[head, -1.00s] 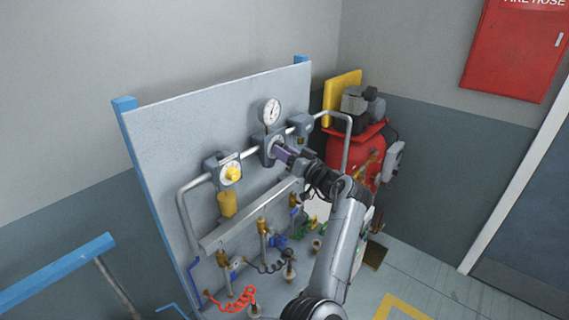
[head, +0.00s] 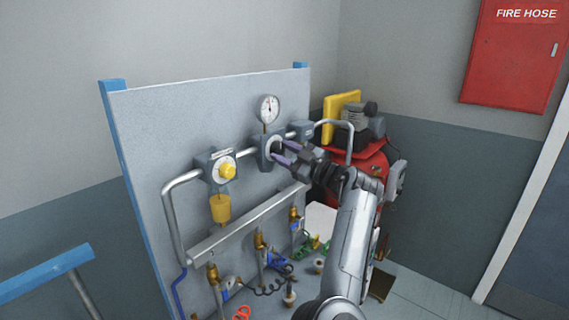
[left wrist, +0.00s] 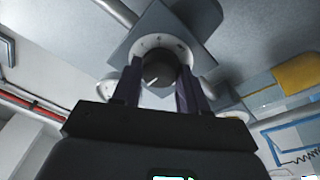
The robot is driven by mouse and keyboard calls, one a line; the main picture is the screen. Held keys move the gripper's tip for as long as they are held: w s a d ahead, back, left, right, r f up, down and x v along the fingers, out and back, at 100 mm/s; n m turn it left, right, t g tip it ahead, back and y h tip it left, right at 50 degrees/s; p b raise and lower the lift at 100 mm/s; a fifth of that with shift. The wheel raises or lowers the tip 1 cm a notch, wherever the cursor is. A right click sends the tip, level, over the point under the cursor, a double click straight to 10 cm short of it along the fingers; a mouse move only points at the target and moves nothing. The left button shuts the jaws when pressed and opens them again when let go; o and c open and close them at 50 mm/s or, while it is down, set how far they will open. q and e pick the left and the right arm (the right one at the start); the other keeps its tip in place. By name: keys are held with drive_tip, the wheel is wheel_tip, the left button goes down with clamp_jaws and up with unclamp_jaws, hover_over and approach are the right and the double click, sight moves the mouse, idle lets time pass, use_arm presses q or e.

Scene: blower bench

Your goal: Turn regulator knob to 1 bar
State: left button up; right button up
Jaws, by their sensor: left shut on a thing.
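The regulator (head: 262,139) is a grey block on the pipe of the upright panel, with a pale dial ring on its front. Its dark round regulator knob (left wrist: 160,70) shows in the left wrist view between two purple fingers, with a white pointer mark. My left gripper (head: 280,152) is shut on this knob from the front. It also shows in the left wrist view (left wrist: 158,82). The fingers hide most of the knob in the head view. A round white pressure gauge (head: 269,109) stands above the regulator; its needle points roughly upward, its figures too small to read. My right gripper is not in view.
A second grey unit with a yellow knob (head: 228,171) and yellow bowl (head: 220,208) is left of the regulator. Brass valves (head: 261,240) and hoses hang below a grey rail (head: 250,222). A red compressor (head: 372,165) stands behind my arm.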

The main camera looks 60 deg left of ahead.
use_arm(q)
drive_tip(key=n+b, duration=0.1)
drive_tip(key=n, duration=0.3)
drive_tip(key=shift+g+b, duration=0.3)
drive_tip(key=shift+b, duration=0.05)
drive_tip(key=n+h+b, duration=0.1)
drive_tip(key=n, duration=0.3)
drive_tip(key=shift+w+r+n+g, duration=0.1)
drive_tip(key=shift+n+g, duration=0.2)
drive_tip(key=shift+g, duration=0.1)
drive_tip(key=n+h+b, duration=0.1)
drive_tip(key=n, duration=0.4)
drive_tip(key=shift+r+n, duration=0.1)
drive_tip(key=shift+n, duration=0.2)
drive_tip(key=n, duration=0.3)
drive_tip(key=shift+r+n+h+b, duration=0.1)
drive_tip(key=shift+n+h+b, duration=0.2)
drive_tip(key=shift+b, duration=0.1)
drive_tip(key=shift+n, duration=0.3)
drive_tip(key=o, duration=1.1)
drive_tip(key=shift+c, duration=0.2)
